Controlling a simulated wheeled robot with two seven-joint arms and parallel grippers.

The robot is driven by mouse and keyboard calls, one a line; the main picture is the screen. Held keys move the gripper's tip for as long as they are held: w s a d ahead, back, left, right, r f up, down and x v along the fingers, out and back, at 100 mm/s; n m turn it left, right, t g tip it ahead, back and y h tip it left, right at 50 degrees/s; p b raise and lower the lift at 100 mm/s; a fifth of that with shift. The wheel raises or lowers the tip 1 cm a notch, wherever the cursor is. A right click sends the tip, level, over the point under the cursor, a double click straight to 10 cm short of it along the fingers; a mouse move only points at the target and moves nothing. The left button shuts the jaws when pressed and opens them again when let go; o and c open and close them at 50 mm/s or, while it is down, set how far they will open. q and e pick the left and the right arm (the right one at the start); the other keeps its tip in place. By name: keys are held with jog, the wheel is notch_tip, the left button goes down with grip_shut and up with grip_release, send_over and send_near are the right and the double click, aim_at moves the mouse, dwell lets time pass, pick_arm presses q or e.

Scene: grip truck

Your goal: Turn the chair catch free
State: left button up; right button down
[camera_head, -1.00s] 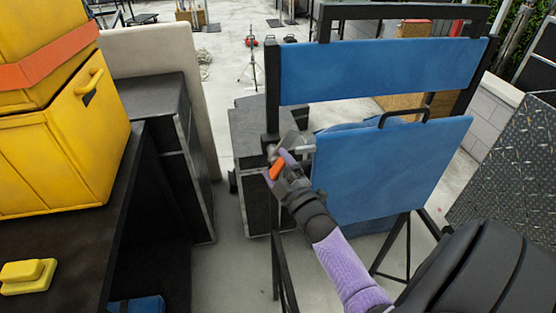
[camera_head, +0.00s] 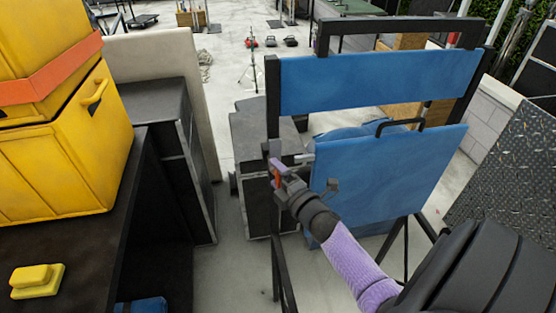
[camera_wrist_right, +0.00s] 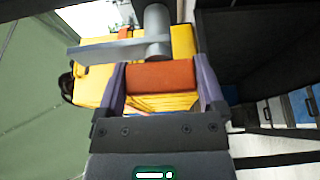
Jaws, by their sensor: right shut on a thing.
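The chair has a black frame, a blue back band (camera_head: 380,82) and a blue lower panel (camera_head: 385,175). The chair catch (camera_head: 277,178) has an orange-red grip at the left post of the frame. In the right wrist view the orange catch grip (camera_wrist_right: 160,75) sits between my purple fingers, with a grey metal bar and cylinder (camera_wrist_right: 157,30) just beyond it. My right gripper (camera_head: 275,168) is shut on this grip, and its wrist hides part of the chair's left side. My left gripper is out of view.
A yellow case (camera_head: 60,150) with an orange strap stands on a black surface at left, near a small yellow block (camera_head: 37,280). Black cases (camera_head: 165,140) stand between it and the chair. A textured dark plate (camera_head: 510,165) leans at right. Open floor lies beyond.

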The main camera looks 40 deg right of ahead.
jog(key=shift+f, duration=0.15)
grip_release()
jog(key=s+a, duration=0.1)
jog(key=s, duration=0.9)
